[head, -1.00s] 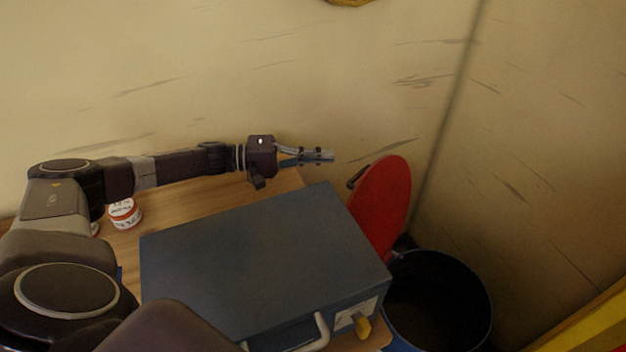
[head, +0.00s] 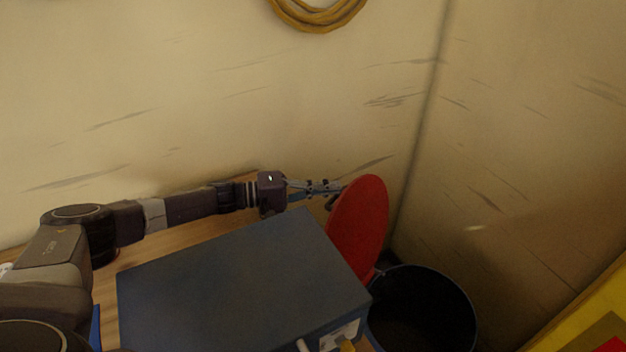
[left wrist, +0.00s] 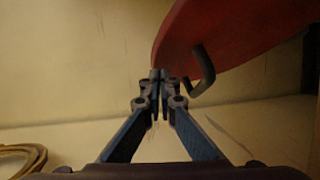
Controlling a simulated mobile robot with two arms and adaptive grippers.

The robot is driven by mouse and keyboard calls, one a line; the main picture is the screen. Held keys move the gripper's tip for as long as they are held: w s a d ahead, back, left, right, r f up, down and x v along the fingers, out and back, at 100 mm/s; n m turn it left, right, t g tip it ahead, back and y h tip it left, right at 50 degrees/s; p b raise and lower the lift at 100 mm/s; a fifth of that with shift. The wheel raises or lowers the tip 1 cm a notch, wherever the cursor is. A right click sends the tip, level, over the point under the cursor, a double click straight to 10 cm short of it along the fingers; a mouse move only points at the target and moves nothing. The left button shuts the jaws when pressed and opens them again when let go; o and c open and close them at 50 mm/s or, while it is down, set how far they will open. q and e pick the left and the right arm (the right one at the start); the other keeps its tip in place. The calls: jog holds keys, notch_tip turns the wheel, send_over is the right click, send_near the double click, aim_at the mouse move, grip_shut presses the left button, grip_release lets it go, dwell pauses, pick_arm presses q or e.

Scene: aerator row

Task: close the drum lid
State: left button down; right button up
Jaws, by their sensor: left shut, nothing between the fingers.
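The red drum lid (head: 359,226) stands raised, tilted up on the far side of the open dark drum (head: 424,312). A dark handle sticks out of the lid's left face near its top; in the left wrist view the handle (left wrist: 203,72) hangs from the red lid (left wrist: 230,35). My left gripper (head: 338,188) is shut and empty, its fingertips close by the lid's upper left edge and handle. In the left wrist view the left gripper (left wrist: 158,75) has its tips just left of the handle; I cannot tell whether they touch the lid. My right gripper is not in view.
A large blue-grey case (head: 240,285) with a yellow latch sits on the wooden table (head: 180,235), left of the drum and below my left arm. Walls close in behind and to the right. A yellow coil (head: 318,14) hangs on the wall.

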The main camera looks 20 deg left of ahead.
aim_at(345, 194)
pick_arm(q)
jog(key=shift+s+d, duration=0.15)
jog(key=shift+d, duration=0.3)
jog(key=shift+d, duration=0.1)
jog(key=d+p, duration=0.1)
jog(key=d+r+p, duration=0.1)
jog(key=p, duration=0.1)
jog(key=d+p, duration=0.1)
jog(key=p, duration=0.1)
jog(key=shift+s+d+r+m+y, duration=0.1)
jog(key=shift+s+r+m+y, duration=0.1)
jog(key=shift+s+m+y, duration=0.15)
jog(key=shift+s+d+m+g+p, duration=0.15)
jog(key=shift+d+m+g+p, duration=0.15)
jog(key=shift+d+p, duration=0.3)
jog(key=shift+f, duration=0.15)
